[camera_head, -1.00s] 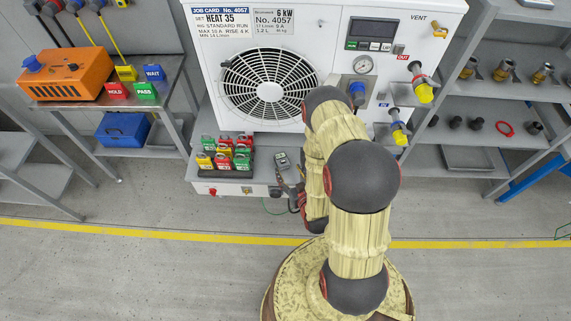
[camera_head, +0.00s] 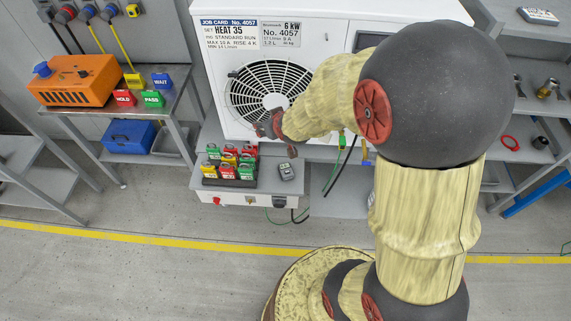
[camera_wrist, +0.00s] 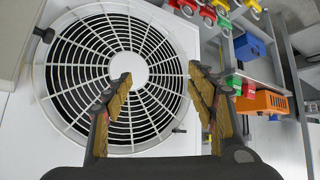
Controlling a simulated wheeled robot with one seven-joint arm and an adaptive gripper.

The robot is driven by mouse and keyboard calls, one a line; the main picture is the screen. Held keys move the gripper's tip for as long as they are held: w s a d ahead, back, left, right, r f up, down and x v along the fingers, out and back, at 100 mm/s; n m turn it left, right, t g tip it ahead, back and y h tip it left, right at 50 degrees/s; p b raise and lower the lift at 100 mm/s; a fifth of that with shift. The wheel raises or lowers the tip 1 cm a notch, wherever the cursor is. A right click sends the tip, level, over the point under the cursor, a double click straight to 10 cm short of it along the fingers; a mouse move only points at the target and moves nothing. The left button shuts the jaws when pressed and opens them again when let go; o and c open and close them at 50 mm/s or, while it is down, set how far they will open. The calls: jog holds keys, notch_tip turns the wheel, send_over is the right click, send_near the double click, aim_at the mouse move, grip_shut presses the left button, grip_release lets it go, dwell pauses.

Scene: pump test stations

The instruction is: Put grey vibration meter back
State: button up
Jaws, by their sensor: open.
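A small grey handheld meter (camera_head: 287,171) lies on the bench ledge under the white unit, just right of the padlock rack. I cannot read its label, so I cannot confirm that it is the vibration meter. My gripper (camera_head: 277,139) is above and behind it in the head view, in front of the fan grille (camera_head: 268,92). In the wrist view my gripper (camera_wrist: 159,77) has its two fingers wide apart, with nothing between them but the grille behind. The meter is not visible in the wrist view.
A padlock rack (camera_head: 229,182) holds several coloured padlocks beside the meter. Hoses (camera_head: 340,170) hang to the right. Another grey device (camera_head: 539,16) lies on the right shelf. An orange box (camera_head: 75,80) and coloured signs stand on the left table.

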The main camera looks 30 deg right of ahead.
jog(key=s+a+r+g, duration=0.2)
jog(key=s+a+r, duration=0.4)
jog(key=s+r, duration=0.55)
jog(key=s+a+r, duration=0.2)
jog(key=s+r, duration=0.1)
jog(key=s, duration=0.4)
jog(key=s+a+r+g+y, duration=0.1)
jog(key=s+a+r, duration=0.1)
jog(key=s, duration=0.6)
jog(key=shift+r+n+g+y, duration=0.3)
jog(key=shift+r, duration=0.1)
